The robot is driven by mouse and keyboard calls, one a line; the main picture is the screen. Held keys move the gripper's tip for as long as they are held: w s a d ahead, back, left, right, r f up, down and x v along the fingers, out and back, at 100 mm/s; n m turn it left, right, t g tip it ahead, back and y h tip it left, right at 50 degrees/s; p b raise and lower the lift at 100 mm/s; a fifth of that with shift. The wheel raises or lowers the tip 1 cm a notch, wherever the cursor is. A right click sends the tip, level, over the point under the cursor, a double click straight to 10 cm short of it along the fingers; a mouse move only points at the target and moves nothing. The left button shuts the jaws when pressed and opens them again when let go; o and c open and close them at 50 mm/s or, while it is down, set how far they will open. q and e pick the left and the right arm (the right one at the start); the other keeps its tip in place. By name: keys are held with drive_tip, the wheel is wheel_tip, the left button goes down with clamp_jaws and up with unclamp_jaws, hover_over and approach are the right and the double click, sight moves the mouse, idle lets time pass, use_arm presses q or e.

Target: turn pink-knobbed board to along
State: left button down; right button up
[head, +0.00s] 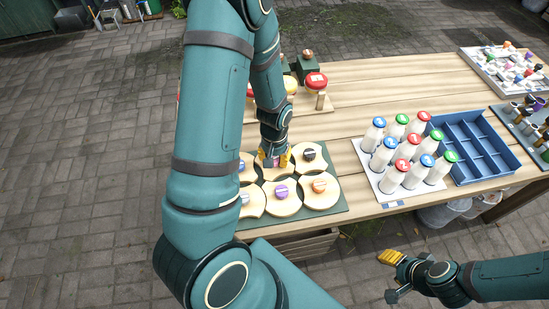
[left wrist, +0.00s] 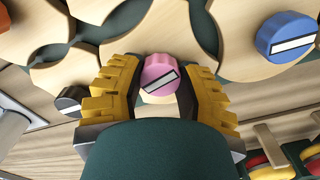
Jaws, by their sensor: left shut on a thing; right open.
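The pink-knobbed board is a round wooden piece with a pink knob (left wrist: 160,75) that carries a white bar. The bar looks slanted in the left wrist view. My left gripper (head: 272,161) comes down over this board at the back middle of a dark green mat (head: 336,211). In the left wrist view its yellow fingers (left wrist: 163,90) stand on both sides of the pink knob, shut on it. The arm hides part of the board in the head view. My right gripper (head: 391,275) is open and empty, off the table's front edge.
Neighbouring boards carry a black knob (head: 309,154), an orange knob (head: 319,186), a purple knob (head: 281,191) and a blue knob (left wrist: 286,37). Bottles (head: 392,174) and a blue crate (head: 484,156) stand to the right. A stand with a red top (head: 316,81) is behind.

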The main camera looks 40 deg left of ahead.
sight(275, 159)
use_arm(q)
drive_tip(key=shift+m, duration=1.6)
drive_tip(key=c, duration=0.5)
unclamp_jaws()
drive_tip(key=shift+r, duration=0.1)
wheel_tip(275, 159, up, 12)
drive_tip(key=shift+f, duration=0.1)
